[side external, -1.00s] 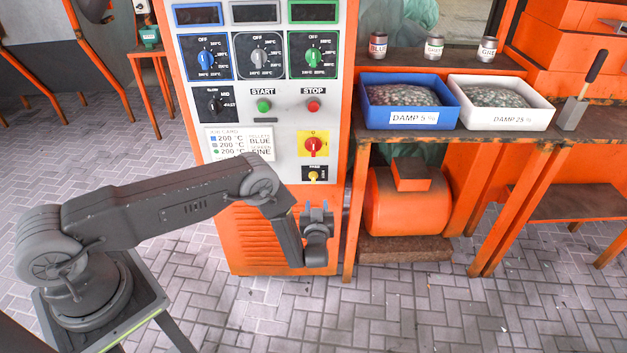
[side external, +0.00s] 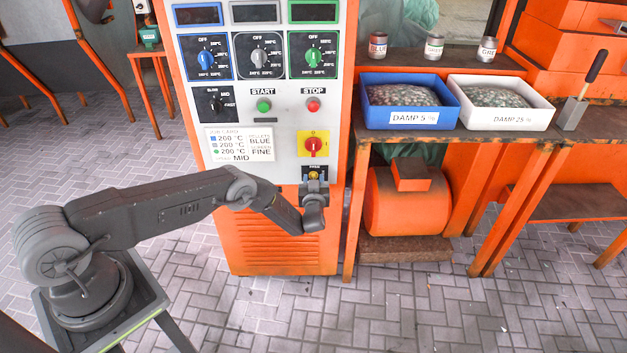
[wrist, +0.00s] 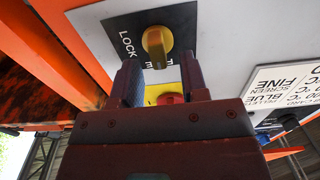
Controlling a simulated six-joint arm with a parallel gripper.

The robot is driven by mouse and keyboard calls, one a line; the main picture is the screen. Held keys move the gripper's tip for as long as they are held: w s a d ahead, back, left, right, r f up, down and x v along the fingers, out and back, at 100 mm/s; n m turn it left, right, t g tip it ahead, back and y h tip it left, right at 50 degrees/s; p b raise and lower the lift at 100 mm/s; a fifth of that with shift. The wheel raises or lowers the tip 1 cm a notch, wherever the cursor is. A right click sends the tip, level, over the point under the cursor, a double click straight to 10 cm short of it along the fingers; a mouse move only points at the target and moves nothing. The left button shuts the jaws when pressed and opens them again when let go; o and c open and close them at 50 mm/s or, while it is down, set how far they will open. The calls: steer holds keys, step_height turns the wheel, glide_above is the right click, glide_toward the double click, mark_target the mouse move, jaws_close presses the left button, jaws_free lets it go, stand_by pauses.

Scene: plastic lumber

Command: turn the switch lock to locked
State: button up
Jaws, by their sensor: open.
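The switch lock is a yellow knob (wrist: 157,42) on a black plate (wrist: 124,27) with LOCK lettered to its left in the wrist view. The knob's ridge runs up and down there, its lower end covering part of a second label whose letters look like FREE. In the side external view the knob (side external: 313,175) sits low on the machine panel. My gripper (wrist: 160,62) is open, its fingers apart and the knob showing between and just beyond the tips. I cannot tell whether a finger touches it. In the side view my gripper (side external: 314,187) is right at the knob.
A red rotary switch (side external: 313,145) on a yellow plate is just above the lock. START (side external: 264,105) and STOP (side external: 314,105) buttons are higher up. A job card (side external: 240,143) is to the left. A bench with a blue tray (side external: 367,120) stands to the right.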

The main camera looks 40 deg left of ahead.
steer(key=shift+w+a, duration=0.3)
steer(key=shift+c, duration=0.4)
jaws_close()
